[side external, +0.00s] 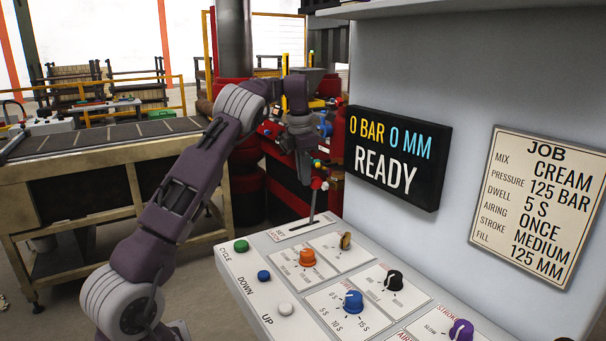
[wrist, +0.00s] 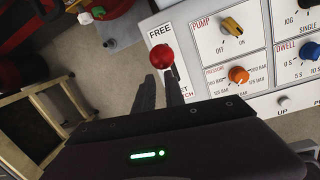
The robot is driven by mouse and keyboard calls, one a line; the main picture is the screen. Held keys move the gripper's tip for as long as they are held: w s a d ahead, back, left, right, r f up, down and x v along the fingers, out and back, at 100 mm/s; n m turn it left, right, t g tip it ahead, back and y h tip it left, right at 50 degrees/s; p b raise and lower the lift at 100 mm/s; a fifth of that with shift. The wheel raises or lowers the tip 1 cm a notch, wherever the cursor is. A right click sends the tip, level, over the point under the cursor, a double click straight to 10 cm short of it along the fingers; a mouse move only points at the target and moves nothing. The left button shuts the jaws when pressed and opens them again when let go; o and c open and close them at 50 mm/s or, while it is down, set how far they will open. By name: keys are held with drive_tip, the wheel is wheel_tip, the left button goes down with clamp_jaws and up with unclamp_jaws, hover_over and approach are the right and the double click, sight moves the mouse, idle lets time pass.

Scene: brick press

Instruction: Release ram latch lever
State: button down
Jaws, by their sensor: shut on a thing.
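The ram latch lever is a thin rod (side external: 313,208) with a red ball knob (wrist: 162,56), rising from a white slot plate (side external: 300,227) at the panel's far corner. In the wrist view the plate is marked FREE (wrist: 160,34) at its top and SET LATCH lower down, partly hidden by my gripper. My gripper (side external: 315,170) points down at the lever's top and is shut on it, with its dark fingers (wrist: 160,88) just below the knob in the wrist view. The rod stands nearly upright in the side view; its exact place in the slot is hidden.
The control panel carries an orange pressure knob (side external: 307,257), a yellow pump knob (wrist: 232,26), a blue dwell knob (side external: 353,301) and green, blue and white buttons. The display (side external: 397,157) reads 0 BAR 0 MM READY. A job card (side external: 536,205) hangs right. A bench stands left.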

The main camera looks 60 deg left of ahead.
wheel_tip(320, 180, up, 7)
drive_tip(key=shift+s+d, duration=0.3)
drive_tip(key=shift+s, duration=0.1)
drive_tip(key=s+d+r+m+t+h, duration=0.15)
drive_tip(key=s+d+r+m, duration=0.35)
drive_tip(key=d+r+m, duration=0.5)
drive_tip(key=s+d+f+m+t, duration=0.2)
drive_tip(key=s+d+m, duration=0.65)
drive_tip(key=d, duration=0.45)
drive_tip(key=s+d+f+m, duration=0.5)
drive_tip(key=s+m, duration=0.2)
drive_tip(key=s, duration=0.1)
drive_tip(key=s+d+f+m, duration=0.4)
drive_tip(key=s+f+m, duration=0.1)
drive_tip(key=s+m, duration=0.3)
drive_tip(key=shift+s+d+f+t+y, duration=0.15)
drive_tip(key=shift+s+d+t+y, duration=0.25)
drive_tip(key=shift+s, duration=0.25)
